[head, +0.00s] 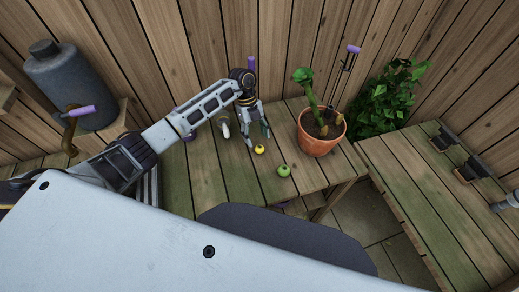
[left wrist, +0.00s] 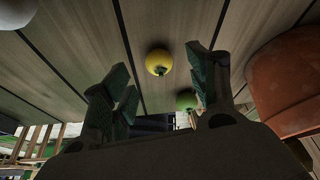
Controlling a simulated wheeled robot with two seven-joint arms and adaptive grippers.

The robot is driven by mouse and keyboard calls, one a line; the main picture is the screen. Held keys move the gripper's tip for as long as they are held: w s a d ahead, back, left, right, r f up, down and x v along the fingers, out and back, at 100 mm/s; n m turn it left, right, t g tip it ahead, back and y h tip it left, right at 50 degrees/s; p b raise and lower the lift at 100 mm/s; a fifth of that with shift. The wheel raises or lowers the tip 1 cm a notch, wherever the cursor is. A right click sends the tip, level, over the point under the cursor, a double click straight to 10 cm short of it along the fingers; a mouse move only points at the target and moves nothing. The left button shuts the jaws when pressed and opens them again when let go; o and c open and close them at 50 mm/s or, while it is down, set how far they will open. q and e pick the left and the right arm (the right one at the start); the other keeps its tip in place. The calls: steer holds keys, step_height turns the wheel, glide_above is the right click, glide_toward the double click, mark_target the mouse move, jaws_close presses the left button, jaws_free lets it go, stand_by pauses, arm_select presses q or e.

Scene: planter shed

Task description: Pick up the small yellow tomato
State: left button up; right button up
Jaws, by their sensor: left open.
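The small yellow tomato (head: 259,149) lies on the wooden table in the head view, just below my left gripper. It also shows in the left wrist view (left wrist: 159,62), beyond and between the fingertips, not touched by them. My left gripper (head: 257,138) points down with its fingers apart. In the left wrist view the open fingers (left wrist: 160,75) have nothing between them. A green tomato (head: 284,170) lies a little to the right and nearer in the head view, and it shows in the left wrist view (left wrist: 187,100) too. My right gripper is not in view.
A terracotta pot (head: 318,140) with a green plant stands right of the tomatoes. A wooden plank wall (head: 200,50) closes the back. A grey cylinder (head: 70,85) stands at the left. Another wooden table (head: 420,190) is at the right, past a gap.

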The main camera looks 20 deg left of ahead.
mark_target(259, 147)
arm_select(q)
steer(key=shift+s+d+f+p, duration=0.25)
steer(key=shift+s+d+f, duration=0.1)
steer(key=shift+f, duration=0.15)
steer(key=shift+s+d+f+p, duration=0.25)
steer(key=shift+s+d+f, duration=0.1)
steer(key=shift+f, duration=0.1)
steer(key=shift+x, duration=1.25)
steer(key=shift+a, duration=0.1)
steer(key=c, duration=0.9)
